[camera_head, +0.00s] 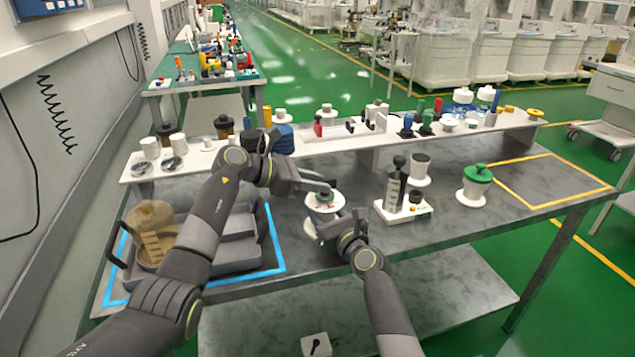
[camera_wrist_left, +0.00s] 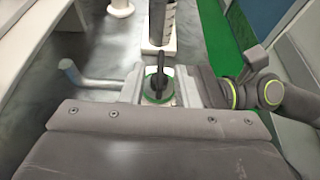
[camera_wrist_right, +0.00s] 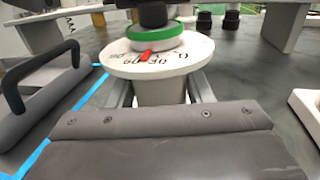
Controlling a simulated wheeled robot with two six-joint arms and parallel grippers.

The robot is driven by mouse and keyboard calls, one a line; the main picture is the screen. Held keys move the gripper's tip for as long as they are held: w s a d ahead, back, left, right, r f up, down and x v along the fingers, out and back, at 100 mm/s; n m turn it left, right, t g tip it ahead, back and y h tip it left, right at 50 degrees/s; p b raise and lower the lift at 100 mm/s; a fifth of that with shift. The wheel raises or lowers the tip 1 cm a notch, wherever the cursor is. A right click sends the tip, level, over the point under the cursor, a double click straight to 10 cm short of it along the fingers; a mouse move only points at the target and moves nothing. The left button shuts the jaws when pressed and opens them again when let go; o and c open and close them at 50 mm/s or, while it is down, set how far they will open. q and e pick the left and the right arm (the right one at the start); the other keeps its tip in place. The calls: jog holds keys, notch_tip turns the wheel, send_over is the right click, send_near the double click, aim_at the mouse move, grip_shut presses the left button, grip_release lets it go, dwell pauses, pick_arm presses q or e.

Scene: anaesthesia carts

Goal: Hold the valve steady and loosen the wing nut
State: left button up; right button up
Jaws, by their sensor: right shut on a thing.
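The valve (camera_head: 318,207) stands over the middle of the grey table, its white dial disc carrying dark lettering. In the right wrist view the valve's dial (camera_wrist_right: 120,62) has a red pointer and a green ring (camera_wrist_right: 182,40). My right gripper (camera_wrist_right: 160,95) is shut on the pale valve body below the dial. My left gripper (camera_wrist_left: 160,88) is above the valve, its fingers apart on either side of the dark wing nut (camera_wrist_left: 157,85). The green ring shows below the nut in the left wrist view. I cannot tell whether the left fingers touch the nut.
A grey tray (camera_head: 245,252) with a tan jug (camera_head: 151,232) stands left inside a blue outline. A white block with dark cylinders (camera_head: 410,209) and a green-topped pot (camera_head: 474,190) stand right. A raised white shelf (camera_head: 480,128) runs behind. The yellow-outlined area (camera_head: 555,180) is clear.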

pick_arm(q)
jog(key=shift+w+d+f, duration=0.1)
jog(key=shift+d, duration=0.1)
grip_shut()
jog(key=shift+n+t, duration=0.3)
jog(key=n+t+y, duration=0.1)
jog(key=n+t, duration=0.1)
jog(key=n+t+y, duration=0.1)
jog(key=n, duration=0.1)
jog(key=shift+s+d+t+y, duration=0.25)
jog(key=shift+s+t+y, duration=0.05)
jog(key=shift+s+t, duration=0.1)
jog(key=shift+s+d+n+t+y, duration=0.1)
jog(key=shift+d+n+t+y, duration=0.05)
jog(key=shift+n+t+y, duration=1.25)
jog(key=shift+n, duration=0.3)
